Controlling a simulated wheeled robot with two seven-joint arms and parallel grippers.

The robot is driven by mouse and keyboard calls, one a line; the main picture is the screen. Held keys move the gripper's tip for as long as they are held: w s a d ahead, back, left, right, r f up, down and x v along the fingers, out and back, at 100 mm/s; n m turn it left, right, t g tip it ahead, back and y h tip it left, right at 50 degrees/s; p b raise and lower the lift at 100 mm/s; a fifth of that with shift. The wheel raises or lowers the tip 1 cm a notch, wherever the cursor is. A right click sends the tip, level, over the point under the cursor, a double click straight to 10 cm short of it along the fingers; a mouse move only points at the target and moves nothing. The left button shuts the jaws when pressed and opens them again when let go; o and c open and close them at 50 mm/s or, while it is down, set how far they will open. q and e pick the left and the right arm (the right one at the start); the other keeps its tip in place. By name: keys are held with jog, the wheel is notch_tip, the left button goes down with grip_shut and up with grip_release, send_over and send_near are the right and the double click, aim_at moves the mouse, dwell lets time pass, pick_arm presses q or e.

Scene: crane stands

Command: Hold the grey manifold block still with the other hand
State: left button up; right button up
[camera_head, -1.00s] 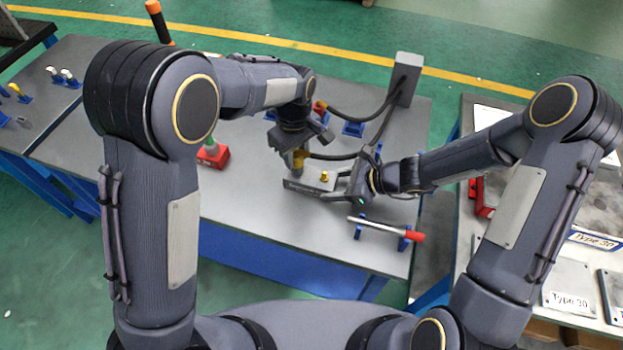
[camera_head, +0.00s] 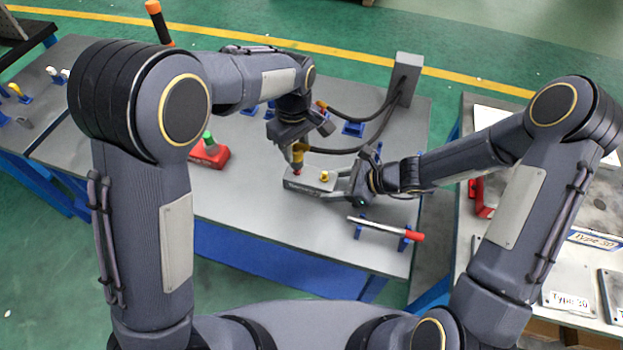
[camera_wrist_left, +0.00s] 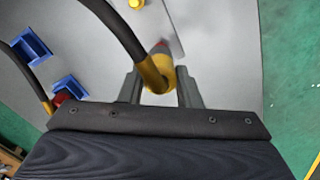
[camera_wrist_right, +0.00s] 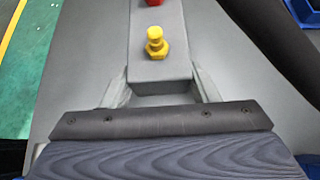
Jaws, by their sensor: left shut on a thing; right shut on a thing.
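The grey manifold block (camera_head: 310,183) lies on the table, with a yellow hex fitting (camera_head: 324,176) on top near its right end; block (camera_wrist_right: 158,72) and fitting (camera_wrist_right: 155,42) also show in the right wrist view. My right gripper (camera_head: 347,184) is shut on the block's right end, a finger on each side (camera_wrist_right: 163,88). My left gripper (camera_head: 297,148) is shut on a yellow hose end (camera_head: 298,157), seen between its fingers in the left wrist view (camera_wrist_left: 158,82). A red part (camera_head: 297,170) shows directly below the hose end; I cannot tell whether they touch.
Black hoses run to a grey post (camera_head: 404,80) at the back right. A red block with a green top (camera_head: 209,152) stands left. A red-ended rod (camera_head: 385,229) rests on blue holders in front. Blue holders (camera_head: 353,128) stand behind.

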pick_arm(q)
jog(key=shift+r, duration=1.35)
pick_arm(e)
jog(key=o, duration=1.3)
jog(key=shift+c, duration=0.2)
jog(key=shift+d+r, duration=0.1)
jog(key=v, duration=1.1)
jog(key=shift+d+r, duration=0.2)
jog(key=shift+d, duration=0.05)
pick_arm(q)
notch_tip(320, 180, up, 4)
jog(key=p, duration=0.3)
jog(key=shift+p, duration=0.4)
pick_arm(e)
notch_tip(320, 180, up, 4)
jog(key=shift+s+f, duration=0.1)
jog(key=shift+f, duration=0.1)
jog(key=shift+d+r, duration=0.1)
